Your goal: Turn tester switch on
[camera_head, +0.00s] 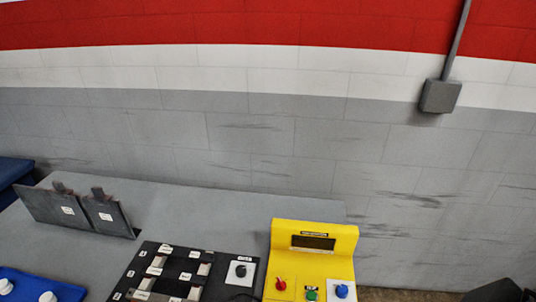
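A yellow device (282,240) with a dark display (313,242) stands at the front right of the grey table. On its lower face are a red knob (281,284), a green control (311,294) and a blue knob (342,291). To its left is a white plate with a black knob (240,270), on a dark base. The labels are too small to read, so I cannot tell which knob is the tester switch or how it is set. Neither of my grippers shows.
A black panel (137,268) with several labelled slots lies left of the black knob. Two dark upright plates (106,213) stand behind it. A blue tray (22,283) with white round pieces is at the lower left. The grey table (205,213) is clear behind the panel, before a brick wall.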

